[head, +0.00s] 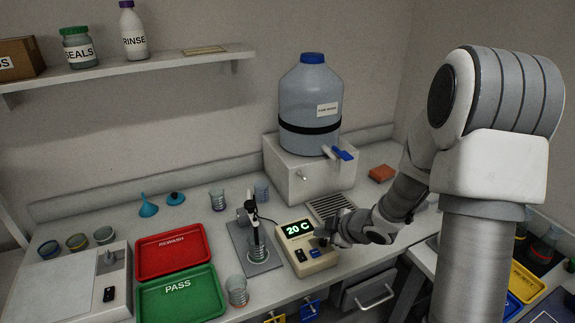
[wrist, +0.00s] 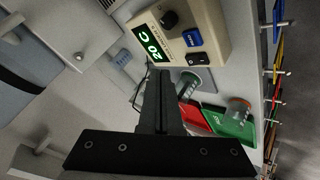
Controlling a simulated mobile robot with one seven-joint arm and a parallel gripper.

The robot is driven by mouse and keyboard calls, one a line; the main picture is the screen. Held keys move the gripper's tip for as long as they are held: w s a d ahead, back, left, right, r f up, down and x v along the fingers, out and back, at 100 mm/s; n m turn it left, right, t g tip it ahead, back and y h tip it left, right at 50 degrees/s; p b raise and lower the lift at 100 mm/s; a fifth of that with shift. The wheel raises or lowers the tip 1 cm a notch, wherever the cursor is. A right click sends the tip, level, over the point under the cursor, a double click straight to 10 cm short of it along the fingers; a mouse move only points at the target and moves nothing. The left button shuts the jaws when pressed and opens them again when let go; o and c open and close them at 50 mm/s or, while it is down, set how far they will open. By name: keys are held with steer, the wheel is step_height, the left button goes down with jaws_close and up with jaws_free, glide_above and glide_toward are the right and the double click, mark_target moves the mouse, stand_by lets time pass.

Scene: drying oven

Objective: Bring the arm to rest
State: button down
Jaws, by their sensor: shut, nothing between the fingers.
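My gripper (head: 324,238) is at the end of my arm, over the bench just right of the beige display box (head: 307,250) that reads "20 C". In the wrist view my gripper's dark fingers (wrist: 160,75) are together, with nothing between them. The same display box (wrist: 183,38) shows beyond the fingertips, with its black knob, blue button and black switch. I cannot tell whether the fingertips touch the box. My arm bends down from the right and hides part of the bench behind it.
A large blue-capped water jug (head: 311,95) stands on a white block behind. A probe stand with a glass (head: 257,247) is left of the display. A red tray (head: 173,256), a green tray (head: 180,297) and a beaker (head: 237,291) lie further left. A shelf (head: 130,74) hangs above.

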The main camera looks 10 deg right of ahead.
steer(key=shift+w+d+r, duration=0.1)
steer(key=shift+d+r, duration=0.05)
steer(key=shift+r, duration=0.2)
steer(key=s+d+r+m+h, duration=0.3)
steer(key=r+m, duration=0.1)
steer(key=r, duration=0.4)
steer(key=s+d+r+m+h, duration=0.3)
steer(key=r+m, duration=0.1)
steer(key=r, duration=0.3)
steer(key=s+a+r+m+g, duration=0.1)
steer(key=s+a+r+m, duration=0.2)
steer(key=s, duration=0.7)
steer(key=s+a+r+m+g+y, duration=0.1)
steer(key=s+a+r+m, duration=0.2)
steer(key=s, duration=0.7)
steer(key=shift+s+a+r+m+y, duration=0.15)
steer(key=shift+a+m+y, duration=0.15)
steer(key=shift+a+m, duration=0.25)
